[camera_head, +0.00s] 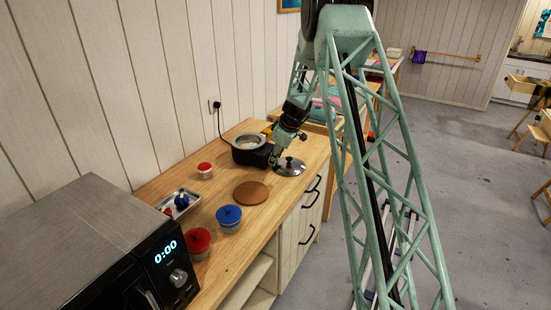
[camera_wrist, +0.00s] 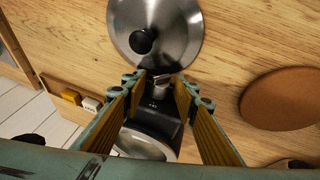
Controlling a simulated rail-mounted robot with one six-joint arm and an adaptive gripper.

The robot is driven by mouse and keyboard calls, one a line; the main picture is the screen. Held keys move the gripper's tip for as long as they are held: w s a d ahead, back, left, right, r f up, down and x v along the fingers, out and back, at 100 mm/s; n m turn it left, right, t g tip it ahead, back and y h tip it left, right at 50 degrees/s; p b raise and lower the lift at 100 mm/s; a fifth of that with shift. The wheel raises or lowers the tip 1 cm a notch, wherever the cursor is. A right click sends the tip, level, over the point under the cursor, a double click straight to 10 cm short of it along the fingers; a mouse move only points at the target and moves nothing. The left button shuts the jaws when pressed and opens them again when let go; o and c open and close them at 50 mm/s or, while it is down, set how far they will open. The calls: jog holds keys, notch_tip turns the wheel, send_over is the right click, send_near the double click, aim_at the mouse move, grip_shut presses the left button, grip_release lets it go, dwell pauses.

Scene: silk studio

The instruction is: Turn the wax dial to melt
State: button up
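The wax pot (camera_head: 249,149) is black with a pale metal rim and stands on the wooden counter near the wall. Its open bowl (camera_wrist: 145,148) shows low in the wrist view. The dial (camera_wrist: 168,84), a small grey knob on the pot's black front, lies between my fingertips in the wrist view. My gripper (camera_wrist: 161,86) is open, with one finger on each side of the dial and a gap visible. In the head view my gripper (camera_head: 276,158) is at the pot's right side and hides the dial. The dial's setting marks are too small to read.
A metal lid (camera_head: 289,166) with a black knob lies close to my gripper. A brown round mat (camera_head: 251,192), a red-lidded jar (camera_head: 205,170), blue jar (camera_head: 229,218), red jar (camera_head: 198,242), metal tray (camera_head: 188,208) and microwave (camera_head: 100,250) occupy the counter nearer the camera.

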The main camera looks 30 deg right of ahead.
jog(key=c, duration=0.6)
jog(key=shift+d+g+y, duration=0.15)
jog(key=shift+g+y, duration=0.15)
jog(key=shift+y, duration=0.1)
jog(key=shift+c, duration=0.2)
jog(key=shift+w+d+m+g+y+p, duration=0.2)
jog(key=shift+m+g+y+p, duration=0.3)
jog(key=shift+y, duration=0.4)
jog(key=shift+w+d+m+g+y+p, duration=0.1)
jog(key=shift+m+g+y+p, duration=0.1)
jog(key=shift+g+y, duration=0.4)
jog(key=shift+w+d+m+g+y+p, duration=0.15)
jog(key=shift+g+y, duration=0.15)
jog(key=shift+y, duration=0.5)
jog(key=shift+s+f, duration=0.1)
jog(key=shift+f+g+y, duration=0.1)
jog(key=shift+g+y, duration=0.6)
jog(key=shift+y, duration=0.3)
jog(key=shift+d+m+g+y+b, duration=0.1)
jog(key=shift+m+g+y+b, duration=0.45)
jog(key=shift+y, duration=0.55)
jog(key=o, duration=0.9)
jog(key=shift+f, duration=0.1)
jog(key=shift+c, duration=0.2)
